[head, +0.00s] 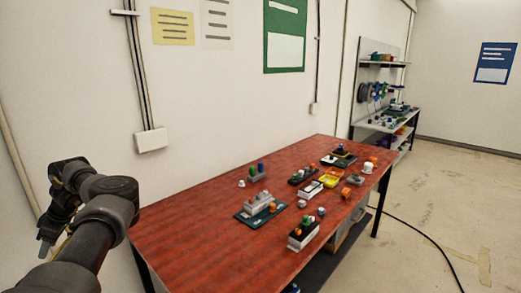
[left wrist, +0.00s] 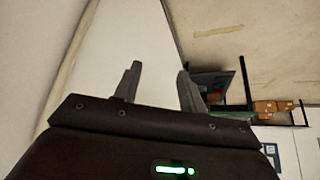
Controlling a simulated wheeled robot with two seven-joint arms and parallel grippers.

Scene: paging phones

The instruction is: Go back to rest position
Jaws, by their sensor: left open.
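My left arm comes in at the lower left of the head view, folded beside the near left end of the red table (head: 190,240). My left gripper (head: 43,240) points down there, off the table and close to the white wall. In the left wrist view its two fingers (left wrist: 157,85) stand apart with nothing between them. My right gripper is not in either view.
The table's near left part is bare. A shelf bench (head: 385,122) stands behind; a black cable (head: 420,232) lies on the floor at right.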

